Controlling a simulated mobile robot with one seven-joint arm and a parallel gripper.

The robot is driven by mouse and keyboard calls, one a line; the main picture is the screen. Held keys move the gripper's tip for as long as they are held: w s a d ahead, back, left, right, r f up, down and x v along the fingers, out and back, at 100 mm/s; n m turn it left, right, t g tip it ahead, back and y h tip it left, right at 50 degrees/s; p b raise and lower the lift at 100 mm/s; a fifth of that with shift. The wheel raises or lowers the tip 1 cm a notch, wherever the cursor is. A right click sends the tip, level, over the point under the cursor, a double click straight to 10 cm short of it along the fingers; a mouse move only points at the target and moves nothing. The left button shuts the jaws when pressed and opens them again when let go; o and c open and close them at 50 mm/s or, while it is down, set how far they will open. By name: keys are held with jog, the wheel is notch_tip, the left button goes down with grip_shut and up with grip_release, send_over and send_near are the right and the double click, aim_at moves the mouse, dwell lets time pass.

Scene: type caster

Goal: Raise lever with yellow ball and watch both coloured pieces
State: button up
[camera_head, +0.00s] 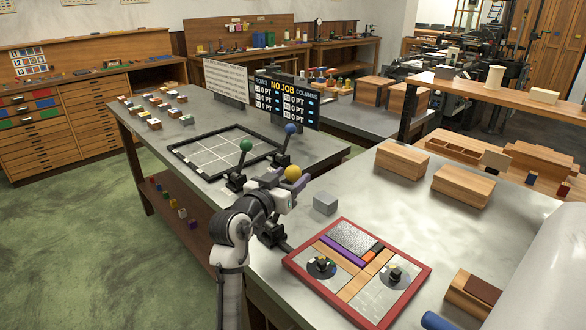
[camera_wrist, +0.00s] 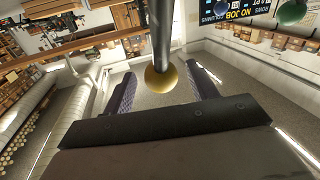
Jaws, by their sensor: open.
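The yellow ball (camera_head: 292,173) tops a lever on the grey table, and my gripper (camera_head: 287,192) is right at it. In the wrist view the yellow ball (camera_wrist: 161,80) and its dark rod lie between the two fingers of my gripper (camera_wrist: 163,84), with visible gaps at both sides. The jaws are open. My arm partly hides the lever. A red-framed tray (camera_head: 416,281) holds a purple piece (camera_head: 340,250) and orange pieces (camera_head: 371,253) among wooden bars. I cannot tell which two coloured pieces are meant.
Levers with a green ball (camera_head: 246,146) and a blue ball (camera_head: 290,129) stand close behind. A grey block (camera_head: 325,203) sits right of my gripper. Wooden boxes (camera_head: 463,185) stand farther right. A board reading "NO JOB" (camera_head: 286,96) stands at the back.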

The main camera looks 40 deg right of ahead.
jog(key=shift+x, duration=1)
grip_shut()
